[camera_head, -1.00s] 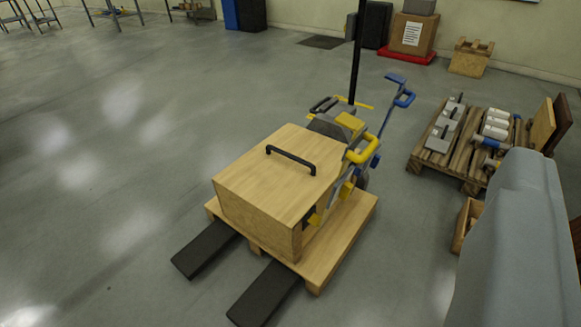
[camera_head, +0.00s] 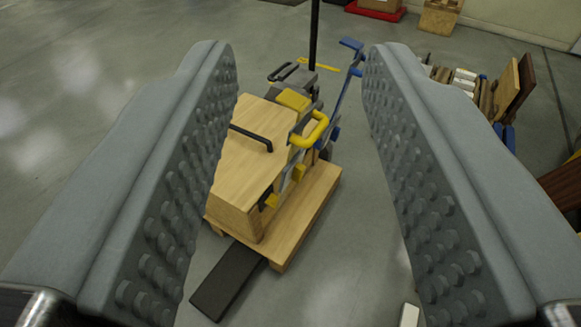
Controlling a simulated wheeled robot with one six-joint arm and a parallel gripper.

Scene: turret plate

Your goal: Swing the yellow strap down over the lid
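The yellow strap (camera_head: 313,131) is a curved yellow handle-like loop. It stands up at the right edge of the wooden box, beside grey and blue fittings. The lid (camera_head: 247,150) is the light wooden top of the box and carries a black bar handle (camera_head: 251,137). The strap is not lying across the lid. My gripper (camera_head: 298,60) is wide open and empty, with one grey studded finger on each side of the picture. The box and strap show between the fingers, apart from them and farther off. The left finger hides the box's left part.
The box sits on a wooden pallet (camera_head: 300,217) with a black fork (camera_head: 229,281) jutting out in front. A dark upright post (camera_head: 314,35) rises behind. A cluttered pallet, partly hidden by the right finger, stands at right. Floor at left is clear.

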